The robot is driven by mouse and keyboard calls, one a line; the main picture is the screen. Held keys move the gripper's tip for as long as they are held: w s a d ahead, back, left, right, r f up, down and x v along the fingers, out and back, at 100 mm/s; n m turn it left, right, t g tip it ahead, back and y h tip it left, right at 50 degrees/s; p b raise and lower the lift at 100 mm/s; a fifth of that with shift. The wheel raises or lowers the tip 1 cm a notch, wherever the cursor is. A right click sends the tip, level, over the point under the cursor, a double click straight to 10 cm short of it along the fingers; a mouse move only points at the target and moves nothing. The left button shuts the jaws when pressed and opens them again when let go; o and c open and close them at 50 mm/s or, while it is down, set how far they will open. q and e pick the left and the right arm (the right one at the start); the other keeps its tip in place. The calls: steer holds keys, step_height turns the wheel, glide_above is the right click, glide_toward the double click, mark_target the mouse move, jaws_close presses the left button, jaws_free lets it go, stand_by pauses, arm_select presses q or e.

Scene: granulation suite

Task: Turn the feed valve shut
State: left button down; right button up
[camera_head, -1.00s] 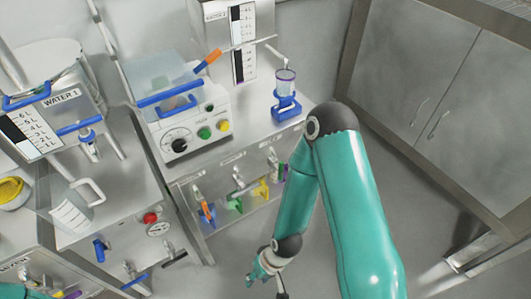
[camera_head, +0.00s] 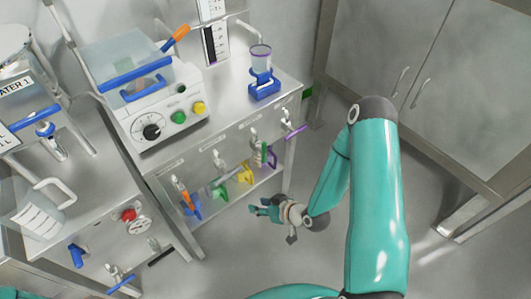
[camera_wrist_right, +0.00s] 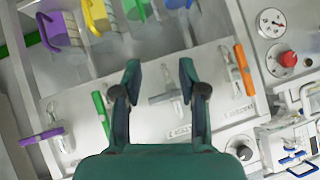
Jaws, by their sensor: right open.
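A front panel (camera_head: 240,139) below the control box carries a row of small valves: one with an orange handle (camera_head: 187,198), one with a pale grey handle (camera_head: 219,161), one with a green handle (camera_head: 264,152) and one with a purple handle (camera_head: 295,131). Their labels are too small to read, so I cannot tell which is the feed valve. My right gripper (camera_head: 258,207) is in front of and below the panel, apart from it. In the right wrist view its fingers (camera_wrist_right: 160,72) are spread and empty, with the grey valve (camera_wrist_right: 174,95) near the right finger. My left gripper is out of view.
Blue, green, yellow (camera_head: 245,173) and purple items sit below the valves. The white control box (camera_head: 165,125) and a blue-based cup (camera_head: 263,85) stand on top. A left bench has a red knob (camera_head: 129,214), a gauge and blue handles (camera_head: 78,255). Floor to the right is clear.

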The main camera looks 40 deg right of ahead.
steer(key=d+r+t+h+b, duration=0.1)
steer(key=d+r+t+b, duration=0.1)
steer(key=d+t, duration=0.5)
steer(key=n+t+h+b, duration=0.1)
glide_toward(265, 148)
steer(key=w, duration=0.3)
steer(key=w+p, duration=0.1)
steer(key=w, duration=0.6)
steer(key=shift+w+a+f, duration=0.15)
steer(key=shift+w+a, duration=0.25)
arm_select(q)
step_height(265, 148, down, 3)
